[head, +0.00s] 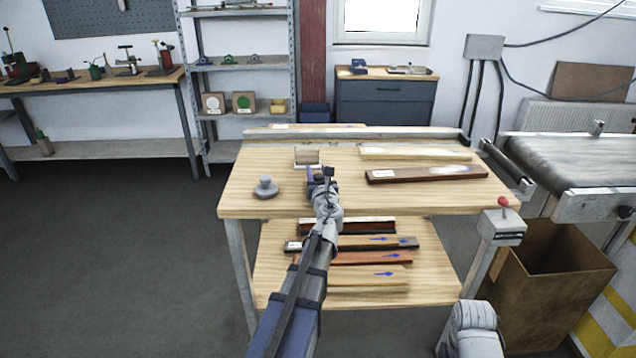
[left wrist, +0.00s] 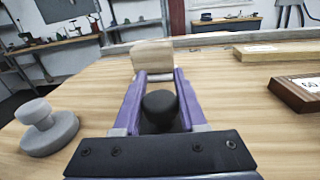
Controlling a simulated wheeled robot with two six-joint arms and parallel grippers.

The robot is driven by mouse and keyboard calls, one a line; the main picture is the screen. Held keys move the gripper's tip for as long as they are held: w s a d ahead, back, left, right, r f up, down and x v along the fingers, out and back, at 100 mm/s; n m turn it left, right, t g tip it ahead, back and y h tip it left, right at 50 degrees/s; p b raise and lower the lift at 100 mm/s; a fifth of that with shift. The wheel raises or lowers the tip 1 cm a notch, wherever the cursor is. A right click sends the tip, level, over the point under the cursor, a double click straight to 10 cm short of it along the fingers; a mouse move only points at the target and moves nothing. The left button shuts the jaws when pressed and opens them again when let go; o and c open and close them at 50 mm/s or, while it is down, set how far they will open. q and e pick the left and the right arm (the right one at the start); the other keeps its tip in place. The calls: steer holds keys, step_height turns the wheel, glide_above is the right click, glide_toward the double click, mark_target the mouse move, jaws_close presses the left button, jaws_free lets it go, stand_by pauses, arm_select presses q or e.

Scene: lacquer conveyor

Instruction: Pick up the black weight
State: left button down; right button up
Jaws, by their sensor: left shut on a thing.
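The black weight (left wrist: 160,106) sits between the purple fingers of my left gripper (left wrist: 158,88) in the left wrist view. The fingers are shut on it. In the head view my left gripper (head: 322,177) is over the middle of the wooden table top, and the dark weight is mostly hidden by it. I cannot tell whether the weight touches the table. A grey weight (head: 265,187) with a knob stands to the left, apart from the gripper. It also shows in the left wrist view (left wrist: 46,130). My right gripper is not in view.
A small pale block (head: 307,158) stands just beyond the gripper. A pale board (head: 415,153) and a dark brown board (head: 425,174) lie to the right. More boards lie on the lower shelf (head: 440,285). A cardboard box (head: 545,310) and a conveyor (head: 560,160) are at right.

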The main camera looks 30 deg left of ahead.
arm_select(q)
steer(key=shift+r, duration=0.15)
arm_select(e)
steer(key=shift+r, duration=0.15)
arm_select(q)
step_height(320, 180, up, 10)
steer(key=p, duration=1)
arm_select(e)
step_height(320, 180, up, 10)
